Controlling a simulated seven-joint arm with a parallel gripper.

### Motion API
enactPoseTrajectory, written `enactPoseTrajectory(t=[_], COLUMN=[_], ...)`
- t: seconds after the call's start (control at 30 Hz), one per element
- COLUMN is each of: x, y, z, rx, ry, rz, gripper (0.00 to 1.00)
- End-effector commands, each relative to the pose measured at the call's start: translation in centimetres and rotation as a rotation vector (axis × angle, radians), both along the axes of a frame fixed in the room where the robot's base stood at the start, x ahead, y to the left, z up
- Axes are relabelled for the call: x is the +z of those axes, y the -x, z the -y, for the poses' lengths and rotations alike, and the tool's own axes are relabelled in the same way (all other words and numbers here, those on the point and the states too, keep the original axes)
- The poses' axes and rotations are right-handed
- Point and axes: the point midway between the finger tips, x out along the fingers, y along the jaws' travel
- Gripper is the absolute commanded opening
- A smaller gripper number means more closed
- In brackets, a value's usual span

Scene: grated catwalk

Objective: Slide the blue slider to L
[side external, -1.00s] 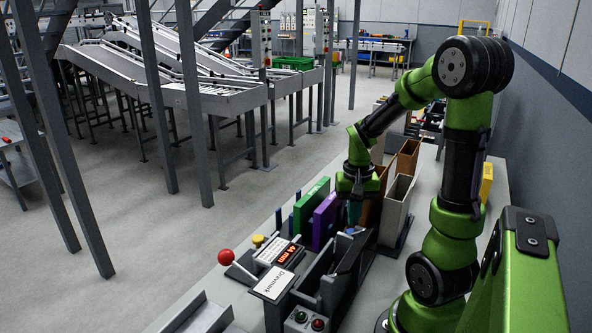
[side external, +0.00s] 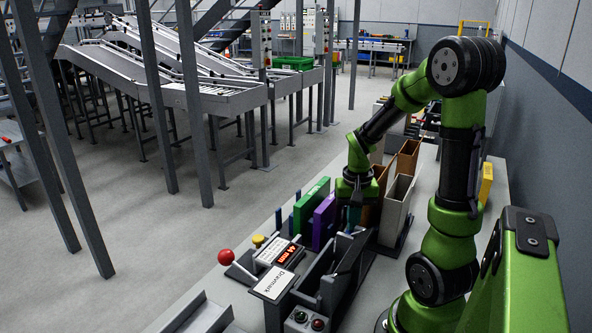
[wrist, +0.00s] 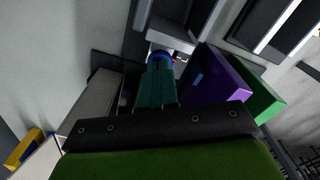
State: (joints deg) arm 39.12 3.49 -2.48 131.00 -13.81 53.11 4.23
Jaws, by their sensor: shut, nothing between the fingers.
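My gripper (side external: 353,215) points down beside the purple upright piece, at the back end of the dark-walled fixture; its fingertips are partly hidden in the side view. In the wrist view its teal fingers (wrist: 158,84) are together with nothing between them. A small round blue part (wrist: 160,58), which looks like the blue slider, shows just beyond the fingertips. I cannot tell whether they touch it. It sits by a light grey channel (wrist: 172,38). No L mark can be read in either view.
Purple (side external: 325,220) and green (side external: 309,208) upright pieces stand left of my gripper. Tall grey (side external: 396,210) and brown (side external: 408,158) bins stand to its right.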

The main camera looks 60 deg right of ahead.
Motion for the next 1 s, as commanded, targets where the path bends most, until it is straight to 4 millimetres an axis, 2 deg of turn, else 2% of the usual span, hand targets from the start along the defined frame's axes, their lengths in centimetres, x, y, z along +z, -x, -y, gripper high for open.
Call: enactPoseTrajectory(t=[0.33, 1.0], x=[-0.71, -0.20], y=[0.00, -0.03], z=[0.01, 0.28], rx=[0.000, 0.000], ry=[0.000, 0.001], rz=[0.000, 0.000], gripper=[0.00, 0.00])
